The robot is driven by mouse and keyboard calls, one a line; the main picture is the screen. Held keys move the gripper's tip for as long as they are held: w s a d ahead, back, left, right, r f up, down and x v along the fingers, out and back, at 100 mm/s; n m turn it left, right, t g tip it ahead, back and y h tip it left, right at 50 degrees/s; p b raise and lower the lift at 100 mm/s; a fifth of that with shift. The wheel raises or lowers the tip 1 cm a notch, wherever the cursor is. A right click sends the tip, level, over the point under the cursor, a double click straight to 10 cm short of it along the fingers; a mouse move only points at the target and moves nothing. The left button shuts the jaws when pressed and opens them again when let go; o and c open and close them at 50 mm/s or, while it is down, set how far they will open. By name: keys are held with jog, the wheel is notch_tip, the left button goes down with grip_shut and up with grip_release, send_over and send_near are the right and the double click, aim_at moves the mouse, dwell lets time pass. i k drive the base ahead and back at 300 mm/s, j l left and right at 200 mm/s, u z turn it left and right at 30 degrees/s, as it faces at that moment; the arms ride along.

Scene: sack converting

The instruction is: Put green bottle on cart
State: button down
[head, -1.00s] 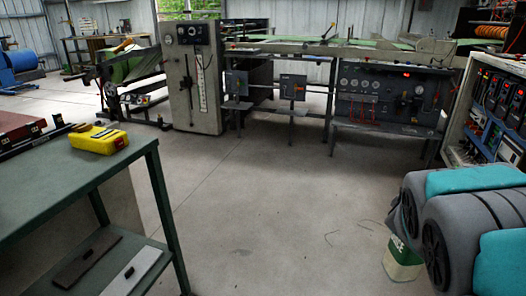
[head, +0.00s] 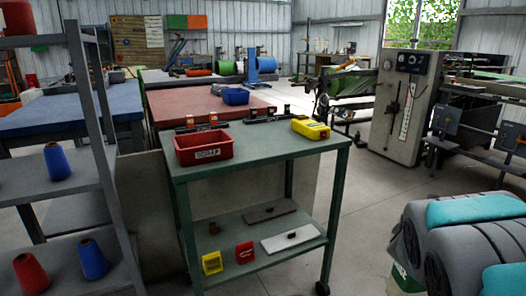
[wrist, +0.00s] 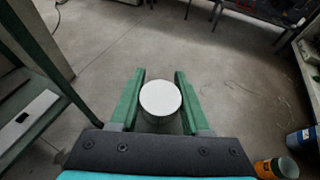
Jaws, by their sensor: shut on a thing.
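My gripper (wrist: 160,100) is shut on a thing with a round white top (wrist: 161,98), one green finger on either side. I take it for the green bottle; its sides are hidden from above. The cart (head: 270,142) is a green metal table with a lower shelf and casters, left of my arm and apart from the bottle. Its frame and lower shelf also show at the left of the wrist view (wrist: 50,75).
The front right of the top is bare. A grey shelf rack (head: 95,110) stands left. Floor (head: 365,205) is open right of the cart.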

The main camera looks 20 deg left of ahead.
aim_at(265, 146)
jog(key=l+u, duration=0.15)
jog(key=u, duration=0.3)
jog(key=k+u, duration=0.1)
jog(key=u, duration=0.4)
jog(key=k+l+u, duration=0.1)
jog(key=u, duration=0.35)
